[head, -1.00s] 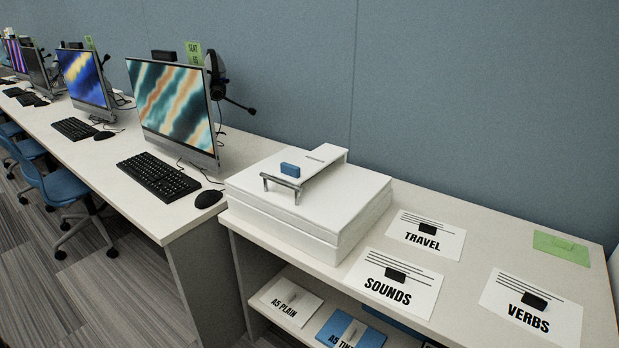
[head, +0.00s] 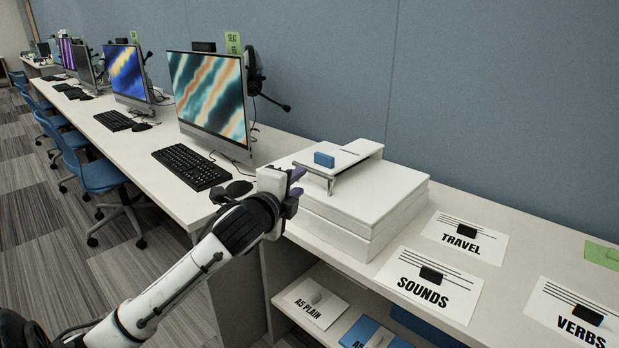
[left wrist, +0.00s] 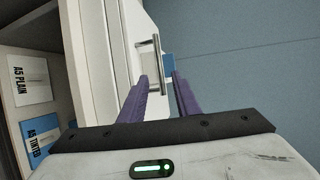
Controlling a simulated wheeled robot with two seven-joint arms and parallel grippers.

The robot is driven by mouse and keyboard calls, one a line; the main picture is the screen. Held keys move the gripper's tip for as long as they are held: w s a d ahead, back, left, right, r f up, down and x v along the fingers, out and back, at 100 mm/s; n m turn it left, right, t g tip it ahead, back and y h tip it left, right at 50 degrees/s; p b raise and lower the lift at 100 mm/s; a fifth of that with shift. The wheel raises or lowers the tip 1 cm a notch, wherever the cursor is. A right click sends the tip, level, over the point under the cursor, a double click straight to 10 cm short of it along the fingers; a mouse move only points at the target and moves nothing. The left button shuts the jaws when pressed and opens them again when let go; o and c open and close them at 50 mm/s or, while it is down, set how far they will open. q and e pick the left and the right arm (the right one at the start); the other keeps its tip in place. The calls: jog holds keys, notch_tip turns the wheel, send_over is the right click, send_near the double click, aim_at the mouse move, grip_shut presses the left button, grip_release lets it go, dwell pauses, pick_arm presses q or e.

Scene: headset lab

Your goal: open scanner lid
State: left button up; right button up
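The white scanner (head: 345,232) stands on the low shelf unit's top. Its lid (head: 385,190) lies flat and closed on the body. A grey bar handle (head: 331,186) sits at the lid's front edge, and it also shows in the left wrist view (left wrist: 157,62). My left gripper (head: 300,184) is at the scanner's front left, close to the handle. In the left wrist view its purple fingers (left wrist: 162,90) are apart, with the handle just beyond their tips and lined up with the gap. Contact cannot be made out. My right gripper is not in view.
A blue block (head: 324,160) sits on the lid behind the handle. Paper cards (head: 465,236) lie to the right. A monitor (head: 209,97), keyboard (head: 191,166) and mouse (head: 232,190) stand left. A blue-grey wall (head: 480,100) rises behind. An A5 plain stack (head: 315,303) lies below.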

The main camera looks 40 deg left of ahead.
aim_at(312, 172)
pick_arm(q)
jog(key=x, duration=0.8)
jog(key=shift+w+a+f+b, duration=0.1)
jog(key=shift+w+f+b, duration=0.05)
jog(key=shift+w+b, duration=0.15)
grip_shut()
